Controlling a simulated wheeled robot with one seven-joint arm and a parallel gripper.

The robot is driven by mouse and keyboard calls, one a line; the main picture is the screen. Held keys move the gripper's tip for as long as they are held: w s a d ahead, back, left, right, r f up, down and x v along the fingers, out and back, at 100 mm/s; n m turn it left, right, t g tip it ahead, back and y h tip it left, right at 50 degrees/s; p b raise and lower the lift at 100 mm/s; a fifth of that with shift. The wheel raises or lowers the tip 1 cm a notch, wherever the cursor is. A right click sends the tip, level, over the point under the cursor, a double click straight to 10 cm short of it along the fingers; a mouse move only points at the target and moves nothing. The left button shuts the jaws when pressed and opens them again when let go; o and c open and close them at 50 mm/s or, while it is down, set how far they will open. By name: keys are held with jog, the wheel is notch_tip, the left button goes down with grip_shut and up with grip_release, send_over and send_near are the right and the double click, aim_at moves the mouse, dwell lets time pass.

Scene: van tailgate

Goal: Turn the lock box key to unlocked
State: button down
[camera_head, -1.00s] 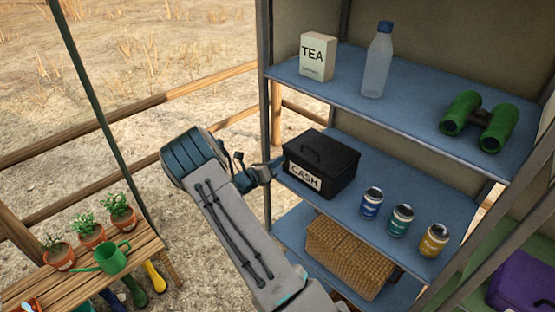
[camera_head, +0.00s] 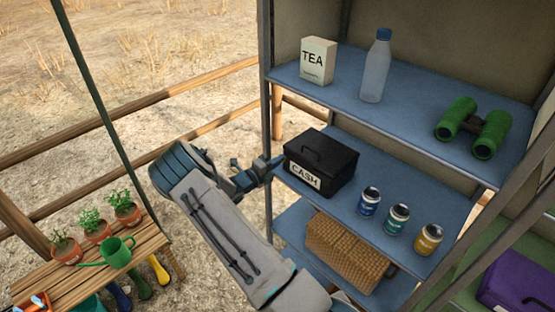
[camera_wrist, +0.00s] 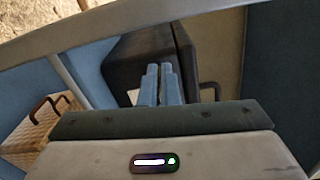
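The lock box is a black box (camera_head: 335,167) with a top handle and a white CASH label, standing at the left end of the middle blue shelf. It also shows as a dark box in the wrist view (camera_wrist: 145,48). My gripper (camera_head: 276,161) is just left of the box, its tips close to the box's left side. In the wrist view my gripper's two fingers (camera_wrist: 160,84) stand close together, pointing at the dark box. No key can be made out, and I cannot tell whether the tips touch the box.
Blue, teal and yellow cans (camera_head: 397,219) stand right of the box. A wicker basket (camera_head: 345,252) is on the shelf below. A tea carton (camera_head: 317,60), a bottle (camera_head: 376,70) and green binoculars (camera_head: 472,127) are above. A shelf post (camera_head: 266,80) rises close to my gripper.

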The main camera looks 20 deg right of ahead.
jog(key=shift+n, duration=0.6)
jog(key=c, duration=1.7)
grip_release()
jog(key=shift+a, duration=0.1)
jog(key=b+v, duration=0.3)
jog(key=v, duration=1)
jog(key=shift+s+a, duration=0.1)
jog(key=shift+a, duration=0.3)
jog(key=shift+d+r, duration=0.1)
